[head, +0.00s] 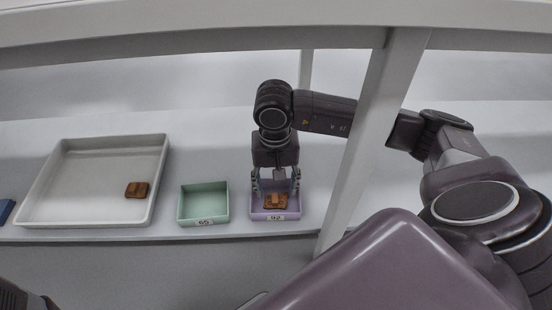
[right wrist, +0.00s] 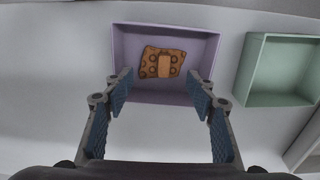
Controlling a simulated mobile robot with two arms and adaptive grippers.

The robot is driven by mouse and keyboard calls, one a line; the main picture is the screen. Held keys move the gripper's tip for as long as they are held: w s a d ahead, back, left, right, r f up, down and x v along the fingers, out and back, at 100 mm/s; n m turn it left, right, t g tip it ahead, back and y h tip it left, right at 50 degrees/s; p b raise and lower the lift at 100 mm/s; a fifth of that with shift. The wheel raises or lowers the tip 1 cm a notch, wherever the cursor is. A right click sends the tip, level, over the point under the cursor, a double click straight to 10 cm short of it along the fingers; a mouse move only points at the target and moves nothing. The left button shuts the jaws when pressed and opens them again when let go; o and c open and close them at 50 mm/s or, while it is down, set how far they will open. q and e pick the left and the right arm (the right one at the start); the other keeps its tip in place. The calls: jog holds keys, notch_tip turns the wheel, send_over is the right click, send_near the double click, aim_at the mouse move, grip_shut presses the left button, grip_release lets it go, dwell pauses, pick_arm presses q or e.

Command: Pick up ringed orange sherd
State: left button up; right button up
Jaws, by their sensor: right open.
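The ringed orange sherd (head: 276,202) lies in the purple box (head: 259,216) labelled 92. In the right wrist view the sherd (right wrist: 161,63) shows dark rings and a paler raised block in its middle, and it lies on the floor of the purple box (right wrist: 122,52). My right gripper (head: 277,190) is open and empty, pointing down over the box. In the right wrist view its fingertips (right wrist: 162,88) are spread apart, short of the sherd and to either side of it. At the lower left corner of the head view a dark part shows, too little to tell my left gripper.
A green box (head: 204,220) labelled 65 stands left of the purple box and looks empty. Further left a large pale tray (head: 60,150) holds a brown sherd (head: 137,189). A blue object (head: 6,210) lies at the left edge. A white upright post (head: 372,130) stands right of my gripper.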

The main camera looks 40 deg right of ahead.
notch_tip(320, 180, down, 2)
jog(key=shift+f+b, duration=0.1)
jog(key=shift+b, duration=0.3)
jog(key=c, duration=0.8)
jog(key=shift+c, duration=0.2)
